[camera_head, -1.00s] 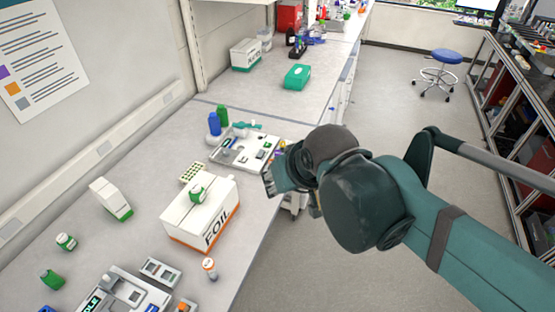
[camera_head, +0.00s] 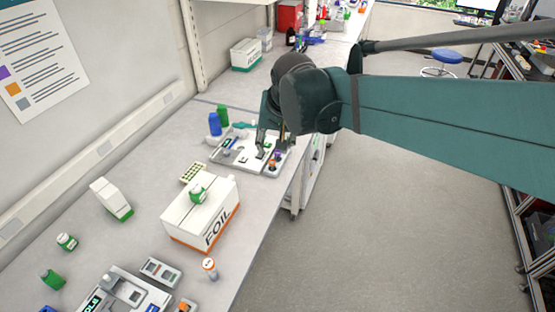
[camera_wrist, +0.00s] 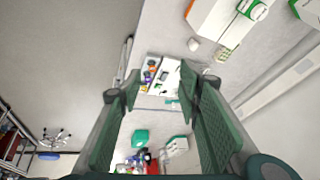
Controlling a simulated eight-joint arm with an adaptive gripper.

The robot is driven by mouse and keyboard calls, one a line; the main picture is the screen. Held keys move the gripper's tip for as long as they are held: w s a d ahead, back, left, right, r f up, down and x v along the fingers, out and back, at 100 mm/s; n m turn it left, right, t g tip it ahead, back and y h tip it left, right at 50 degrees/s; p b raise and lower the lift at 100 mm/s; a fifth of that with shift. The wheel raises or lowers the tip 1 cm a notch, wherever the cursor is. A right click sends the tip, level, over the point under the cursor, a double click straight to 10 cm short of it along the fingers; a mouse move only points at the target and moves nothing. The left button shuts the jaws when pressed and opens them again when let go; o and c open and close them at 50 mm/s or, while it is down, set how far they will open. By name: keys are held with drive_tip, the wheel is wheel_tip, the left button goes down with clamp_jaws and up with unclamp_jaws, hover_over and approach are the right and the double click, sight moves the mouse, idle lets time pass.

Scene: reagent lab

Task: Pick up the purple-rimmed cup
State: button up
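I cannot clearly pick out the purple-rimmed cup. Small items with orange and dark purplish tints (camera_head: 276,161) sit at the right end of a grey-white tray (camera_head: 228,160) on the bench, too small to tell apart. In the wrist view, small coloured items (camera_wrist: 150,66) show on the tray, just beyond the left fingertip. My gripper (camera_head: 267,143) hangs over the right part of the tray and hides some of it. In the wrist view, my gripper (camera_wrist: 158,80) has its two green fingers spread, with nothing held between them.
A blue bottle (camera_head: 214,124) and a green bottle (camera_head: 223,115) stand behind the tray. A FOIL box (camera_head: 196,222) with a green-labelled jar (camera_head: 197,194) on top stands nearer. A green box (camera_wrist: 140,137) shows between my fingers. The bench's right edge is close to the tray.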

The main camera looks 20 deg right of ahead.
drive_tip(key=w+d+f+m+g, duration=0.1)
drive_tip(key=w+d+f+m, duration=0.15)
drive_tip(key=w, duration=0.55)
drive_tip(key=m+g, duration=0.4)
drive_tip(key=m, duration=0.4)
hover_over(277, 154)
wheel_tip(277, 154, down, 20)
drive_tip(key=shift+w+d+f+p, duration=0.3)
drive_tip(key=shift+w+f, duration=0.2)
drive_tip(key=shift+f, duration=0.1)
drive_tip(key=shift+f, duration=1.25)
drive_tip(key=shift+f, duration=0.1)
drive_tip(key=shift+f+p, duration=0.45)
drive_tip(key=shift+f, duration=2.05)
